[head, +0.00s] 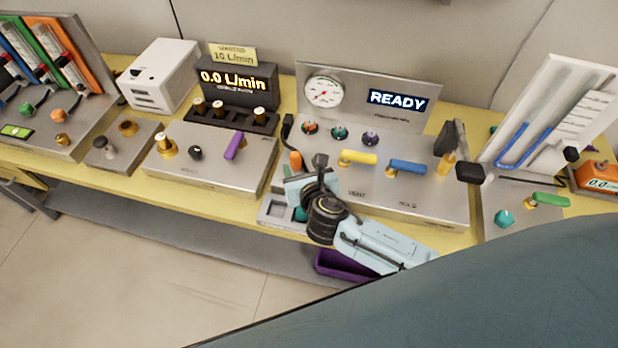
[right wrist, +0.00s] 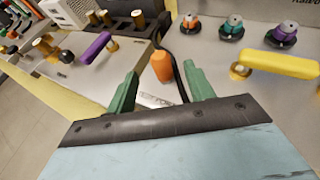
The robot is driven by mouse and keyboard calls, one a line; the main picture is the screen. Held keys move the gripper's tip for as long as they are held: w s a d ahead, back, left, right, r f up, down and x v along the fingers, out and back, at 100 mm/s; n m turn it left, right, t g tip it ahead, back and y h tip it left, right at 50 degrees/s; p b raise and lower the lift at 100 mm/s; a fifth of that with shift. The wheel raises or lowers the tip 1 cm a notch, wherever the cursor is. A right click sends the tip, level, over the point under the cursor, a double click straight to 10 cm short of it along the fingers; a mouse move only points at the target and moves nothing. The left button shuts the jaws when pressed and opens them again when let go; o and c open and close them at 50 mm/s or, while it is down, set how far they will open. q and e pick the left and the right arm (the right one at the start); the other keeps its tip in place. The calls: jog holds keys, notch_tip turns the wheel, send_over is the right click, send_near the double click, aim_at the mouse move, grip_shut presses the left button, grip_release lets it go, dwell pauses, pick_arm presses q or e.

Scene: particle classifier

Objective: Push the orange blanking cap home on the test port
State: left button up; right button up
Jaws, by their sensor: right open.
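An upright orange piece (head: 295,160), capsule-shaped, stands at the left end of the middle panel, beside a black cable. In the right wrist view this orange piece (right wrist: 162,67) lies between and beyond my fingertips, apart from both. I cannot tell whether it is the blanking cap. Another orange knob-like piece (head: 57,116) is on the far-left panel. A round fitting with an orange ring (head: 310,128) is on the middle panel; I cannot tell which fitting is the test port. My right gripper (right wrist: 162,86) is open and empty over the front left of that panel. My left gripper is out of view.
A yellow lever (head: 358,158) and a blue lever (head: 407,167) stand right of my gripper. A small grey tray (head: 270,215) lies in front, partly hidden. A purple bin (head: 332,266) sits below the bench edge. The gauge panel's display (head: 397,100) reads READY.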

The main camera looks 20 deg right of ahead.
jog(key=v, duration=0.7)
jog(key=shift+p, duration=0.35)
jog(key=shift+s, duration=0.1)
